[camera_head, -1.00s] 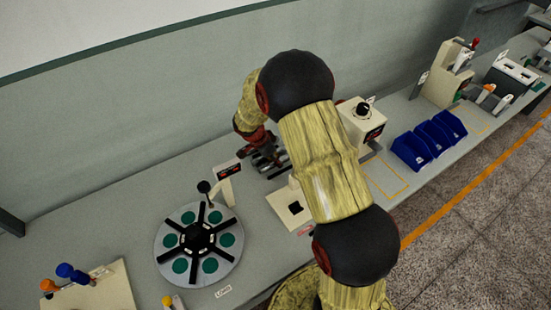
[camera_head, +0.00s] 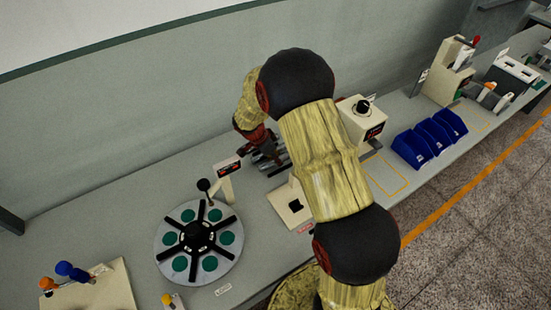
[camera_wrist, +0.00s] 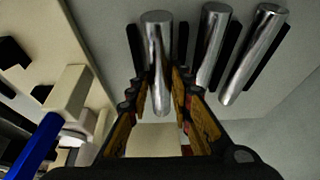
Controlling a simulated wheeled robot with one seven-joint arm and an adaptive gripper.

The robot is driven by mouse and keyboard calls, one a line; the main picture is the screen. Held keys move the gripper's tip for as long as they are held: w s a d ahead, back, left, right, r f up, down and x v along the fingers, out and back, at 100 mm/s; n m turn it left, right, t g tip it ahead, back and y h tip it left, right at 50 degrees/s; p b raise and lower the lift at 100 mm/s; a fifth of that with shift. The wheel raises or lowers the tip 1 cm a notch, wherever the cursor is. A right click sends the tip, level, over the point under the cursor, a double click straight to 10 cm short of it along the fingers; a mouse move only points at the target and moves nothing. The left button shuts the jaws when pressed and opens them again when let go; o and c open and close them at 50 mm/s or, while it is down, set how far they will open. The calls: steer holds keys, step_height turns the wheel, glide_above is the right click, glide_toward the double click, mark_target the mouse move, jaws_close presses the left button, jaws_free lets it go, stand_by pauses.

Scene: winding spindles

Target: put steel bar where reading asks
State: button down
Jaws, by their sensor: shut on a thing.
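In the head view my gripper (camera_head: 260,148) is at the bar rack (camera_head: 272,165) near the wall, partly hidden by my arm. A small display (camera_head: 229,167) with red characters, too small to read, stands left of it. A round grey plate (camera_head: 165,250) with green pads and black spokes lies front left.
A beige block with a square dark hole (camera_head: 286,199) sits near my arm. A beige box with a black knob (camera_head: 363,108) and blue bins (camera_head: 412,150) are to the right. A board with blue and orange knobs (camera_head: 112,285) is at the lower left.

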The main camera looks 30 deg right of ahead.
steer(key=shift+f, duration=0.15)
steer(key=c, duration=1.6)
jaws_free()
steer(key=shift+c, duration=0.2)
steer(key=shift+o, duration=0.7)
steer(key=v, duration=1.2)
